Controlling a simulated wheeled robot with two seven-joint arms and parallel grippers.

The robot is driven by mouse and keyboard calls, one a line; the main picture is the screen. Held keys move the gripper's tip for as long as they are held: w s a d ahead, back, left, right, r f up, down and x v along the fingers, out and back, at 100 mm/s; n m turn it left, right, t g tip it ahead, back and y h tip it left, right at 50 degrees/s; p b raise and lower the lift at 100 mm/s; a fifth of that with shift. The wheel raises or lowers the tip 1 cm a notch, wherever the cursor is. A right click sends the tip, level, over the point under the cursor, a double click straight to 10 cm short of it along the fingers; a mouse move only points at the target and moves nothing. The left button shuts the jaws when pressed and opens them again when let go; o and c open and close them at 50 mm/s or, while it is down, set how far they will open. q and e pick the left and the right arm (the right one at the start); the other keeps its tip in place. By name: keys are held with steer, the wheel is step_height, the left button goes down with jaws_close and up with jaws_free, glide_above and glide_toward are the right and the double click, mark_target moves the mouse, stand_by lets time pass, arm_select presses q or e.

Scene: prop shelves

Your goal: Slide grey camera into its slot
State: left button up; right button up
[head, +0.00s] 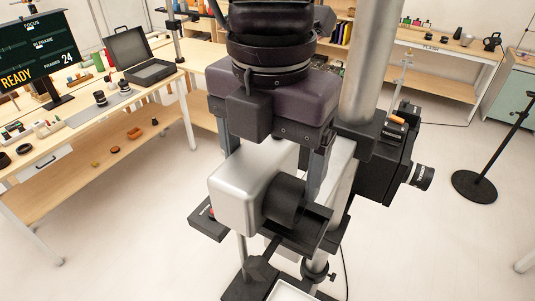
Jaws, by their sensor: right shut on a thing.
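My right gripper (272,170) comes down from the top centre and is shut on the grey camera, one finger on each side of it. The grey camera (233,191) is a silver box with rounded edges and a black round lens facing the lower right. Black holder parts (318,228) show beside and below the camera on a stand, probably its slot. I cannot tell whether the camera touches the holder, as the gripper and camera hide the area between them. My left gripper is not in view.
A black camera (385,172) with a lens is fixed by the grey column (364,70) at right. A wooden bench (150,88) with a screen and an open black case stands at left. A black round-based stand (474,186) is at far right. Pale floor between is clear.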

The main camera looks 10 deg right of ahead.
steer(key=shift+s+d, duration=0.65)
steer(key=shift+d, duration=0.25)
steer(key=shift+s+d, duration=0.65)
steer(key=shift+d, duration=0.25)
stand_by(2.7)
steer(key=o, duration=1.3)
